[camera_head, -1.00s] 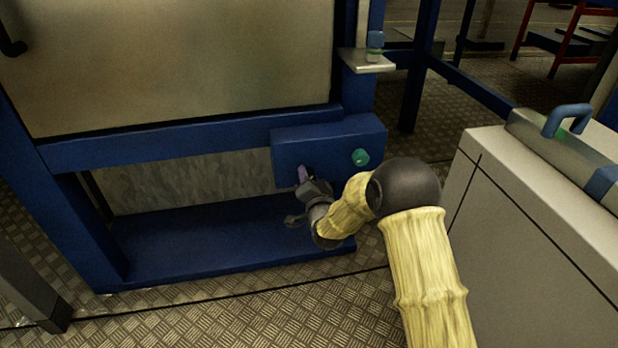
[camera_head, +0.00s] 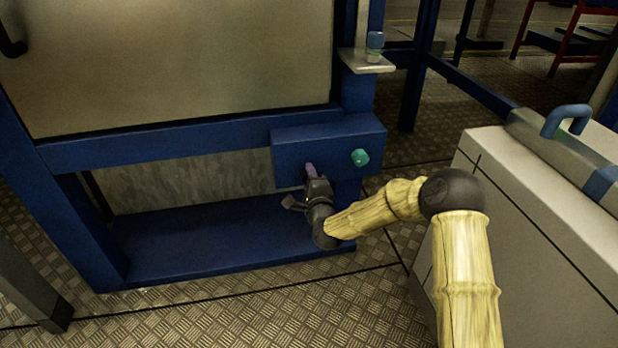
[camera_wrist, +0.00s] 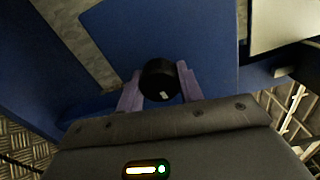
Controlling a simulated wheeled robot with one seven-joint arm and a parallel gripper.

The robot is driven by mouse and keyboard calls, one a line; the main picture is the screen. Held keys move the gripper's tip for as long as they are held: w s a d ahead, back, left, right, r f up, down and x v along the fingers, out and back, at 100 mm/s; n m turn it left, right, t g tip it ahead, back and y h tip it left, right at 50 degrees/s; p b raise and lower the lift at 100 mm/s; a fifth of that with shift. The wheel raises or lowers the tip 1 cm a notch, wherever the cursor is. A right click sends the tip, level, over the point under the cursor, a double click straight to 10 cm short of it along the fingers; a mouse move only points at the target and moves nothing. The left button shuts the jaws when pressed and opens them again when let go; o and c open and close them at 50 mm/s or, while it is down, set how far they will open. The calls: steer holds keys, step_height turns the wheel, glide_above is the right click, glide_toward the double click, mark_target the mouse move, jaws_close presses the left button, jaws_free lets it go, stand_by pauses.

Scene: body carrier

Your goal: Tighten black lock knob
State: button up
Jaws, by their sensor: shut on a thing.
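The black lock knob (camera_wrist: 157,76) sits on the face of a blue box (camera_head: 335,140) on the blue frame. In the wrist view it is round and dark, with a small white mark on its lower right part. My gripper (camera_head: 311,171) reaches the lower left part of the box face. Its two purple fingers stand on the left and right of the knob in the wrist view, shut on it. In the head view the knob is hidden behind my gripper.
A teal-green knob (camera_head: 360,157) is on the same box, just right of my gripper. A grey cabinet (camera_head: 540,215) with a blue handle (camera_head: 567,120) stands at the right. A small bottle (camera_head: 375,46) stands on a ledge above the box.

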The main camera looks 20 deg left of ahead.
steer(key=shift+d+f+m, duration=0.1)
steer(key=shift+f+m, duration=0.15)
steer(key=shift+m, duration=0.35)
steer(key=shift+s+f, duration=0.1)
steer(key=o, duration=1)
steer(key=shift+r, duration=0.2)
steer(key=p+v, duration=0.5)
steer(key=v, duration=1.2)
steer(key=shift+s, duration=0.2)
